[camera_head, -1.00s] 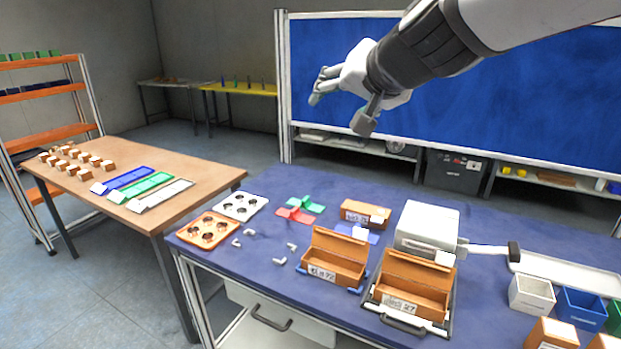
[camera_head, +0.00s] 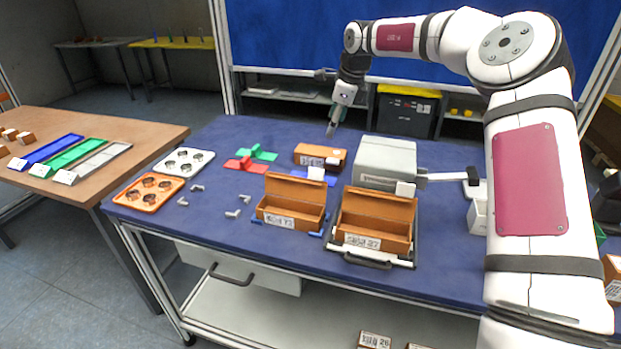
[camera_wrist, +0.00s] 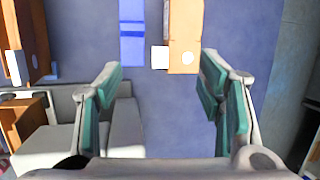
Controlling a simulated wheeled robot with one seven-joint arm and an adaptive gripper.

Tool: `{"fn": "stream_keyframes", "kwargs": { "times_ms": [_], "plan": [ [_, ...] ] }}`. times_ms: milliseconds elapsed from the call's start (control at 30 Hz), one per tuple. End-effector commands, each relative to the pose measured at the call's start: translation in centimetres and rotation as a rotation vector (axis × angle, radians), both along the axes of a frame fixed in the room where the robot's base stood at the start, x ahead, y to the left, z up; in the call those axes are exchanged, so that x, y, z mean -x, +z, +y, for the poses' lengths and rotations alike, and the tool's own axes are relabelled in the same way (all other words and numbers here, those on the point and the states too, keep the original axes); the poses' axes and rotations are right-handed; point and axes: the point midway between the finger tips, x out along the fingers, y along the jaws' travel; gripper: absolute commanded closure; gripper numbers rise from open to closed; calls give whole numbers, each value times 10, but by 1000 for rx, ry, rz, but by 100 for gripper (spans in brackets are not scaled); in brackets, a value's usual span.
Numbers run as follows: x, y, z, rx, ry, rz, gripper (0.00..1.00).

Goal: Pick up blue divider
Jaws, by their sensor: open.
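The blue divider (camera_head: 330,177) lies on the dark blue tabletop in front of the closed brown box (camera_head: 318,153), partly hidden behind an open brown box. In the wrist view the blue divider (camera_wrist: 132,32) shows at the top, left of the closed brown box (camera_wrist: 184,35). My gripper (camera_head: 331,131) hangs just behind the closed box, pointing down. In the wrist view my gripper (camera_wrist: 163,72) has its fingers spread with nothing between them. The divider is ahead of the left fingertip and apart from it.
A small white block (camera_wrist: 159,57) stands between the divider and the closed box. A grey machine (camera_head: 385,160) with a side arm stands to the right. Two open brown boxes (camera_head: 290,218) (camera_head: 376,241) stand in front. Red (camera_head: 245,164) and green (camera_head: 258,153) dividers lie left.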

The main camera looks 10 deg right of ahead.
Motion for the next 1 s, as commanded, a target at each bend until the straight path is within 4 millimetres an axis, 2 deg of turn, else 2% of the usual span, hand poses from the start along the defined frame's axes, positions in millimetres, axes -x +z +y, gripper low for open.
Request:
{"fn": "stream_keyframes", "kwargs": {
  "times_ms": [67,233,367,700,1000],
  "plan": [
    [4,-16,4,-103,-8,64,38],
    [10,-26,10,-205,-3,126,38],
    [8,-40,17,-211,0,133,38],
    [-3,-94,36,-207,-1,130,38],
    [-7,-115,43,-205,-1,130,38]
  ]
}}
